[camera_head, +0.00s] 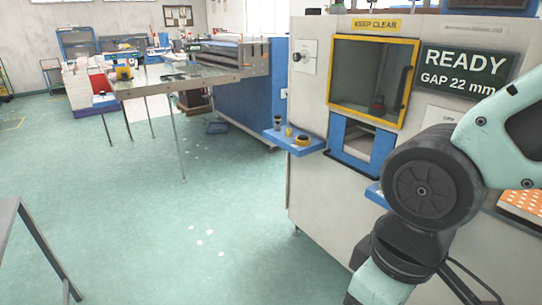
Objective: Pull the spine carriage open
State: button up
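A pale machine cabinet (312,185) stands at the right with a yellow-framed window (368,75) that has a dark handle on its right side. Below the window is a blue-framed opening (337,140) in the cabinet front. I cannot tell for sure which part is the spine carriage. A dark display (465,72) reads READY and GAP 22 mm. My arm covers the lower right of the machine, including much of what lies beneath the blue frame. My gripper is outside the picture.
A blue shelf (297,142) with small yellow and dark items juts from the cabinet's left. A long metal table (180,78) stands behind at the left. A grey stand (32,235) is at the left edge.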

aim_at(385, 141)
jog(key=i+j+u, duration=0.2)
jog(key=i+u, duration=0.3)
jog(key=i, duration=0.35)
jog(key=i+l+u, duration=0.1)
jog(key=i+u, duration=0.4)
jog(key=i, duration=0.3)
jog(key=i+z, duration=0.2)
jog(key=i, duration=0.2)
jog(key=i+j+z, duration=0.2)
jog(key=i, duration=0.2)
jog(key=i+j+z, duration=0.25)
jog(key=i, duration=0.15)
jog(key=z, duration=3.3)
